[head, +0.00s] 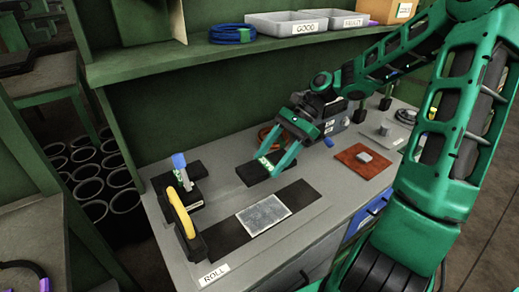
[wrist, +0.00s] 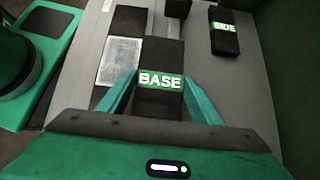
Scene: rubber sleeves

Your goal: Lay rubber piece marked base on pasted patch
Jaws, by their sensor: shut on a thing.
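My gripper (head: 273,164) is shut on the black rubber piece (head: 251,174) marked BASE, with its green label between the fingers. In the wrist view the BASE piece (wrist: 161,56) extends beyond the fingers. The pasted patch (head: 263,215) is a light grey rectangle in the middle of a dark flat strip (head: 300,194) on the bench. The BASE piece is behind the patch in the head view and apart from it. In the wrist view the patch (wrist: 119,62) lies just left of the piece. Any gap under the piece is hard to judge.
A black SIDE piece (wrist: 224,42) lies off to the right in the wrist view. A yellow-handled tool (head: 181,213) stands near the ROLL label (head: 214,274). A red-brown mat (head: 363,161) with a grey block lies at right. A shelf (head: 200,58) overhangs the bench's back.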

